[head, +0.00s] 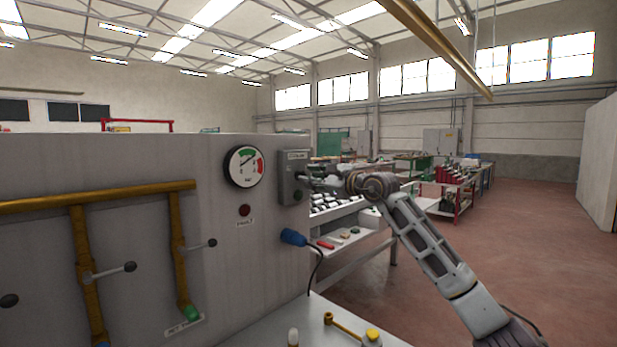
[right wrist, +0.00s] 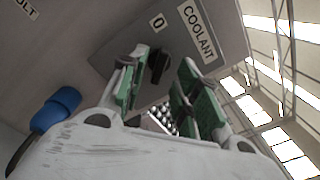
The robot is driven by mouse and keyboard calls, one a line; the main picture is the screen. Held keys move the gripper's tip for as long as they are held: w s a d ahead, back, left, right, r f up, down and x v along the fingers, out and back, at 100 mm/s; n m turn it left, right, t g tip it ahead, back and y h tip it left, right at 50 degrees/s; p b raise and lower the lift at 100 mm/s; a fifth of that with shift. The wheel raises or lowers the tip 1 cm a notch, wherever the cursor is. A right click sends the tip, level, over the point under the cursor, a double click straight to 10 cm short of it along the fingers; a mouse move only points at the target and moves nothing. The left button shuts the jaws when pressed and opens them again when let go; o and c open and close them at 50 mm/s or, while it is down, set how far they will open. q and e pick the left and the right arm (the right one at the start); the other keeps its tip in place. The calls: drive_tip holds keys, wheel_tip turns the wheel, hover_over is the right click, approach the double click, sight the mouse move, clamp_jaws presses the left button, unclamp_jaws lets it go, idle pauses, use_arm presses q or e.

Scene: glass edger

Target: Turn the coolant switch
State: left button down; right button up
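The coolant switch box (head: 293,178) is a grey box on the right end of the grey machine panel. In the right wrist view the box's face carries a "COOLANT" label (right wrist: 198,30), a "0" label (right wrist: 158,22) and a black switch knob (right wrist: 158,66). My right gripper (head: 312,182) is at the box in the head view. In the right wrist view its two green-padded fingers (right wrist: 165,88) are apart, with the knob showing between them. I cannot tell whether either finger touches the knob. My left gripper is not in view.
A round gauge (head: 245,166) and a dark red lamp (head: 244,210) are left of the box. A blue plug (head: 293,237) with a black cable hangs below it. Yellow pipes (head: 85,270) with levers run along the left. The floor (head: 540,240) at right is clear.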

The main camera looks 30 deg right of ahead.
drive_tip(key=shift+x, duration=0.95)
clamp_jaws()
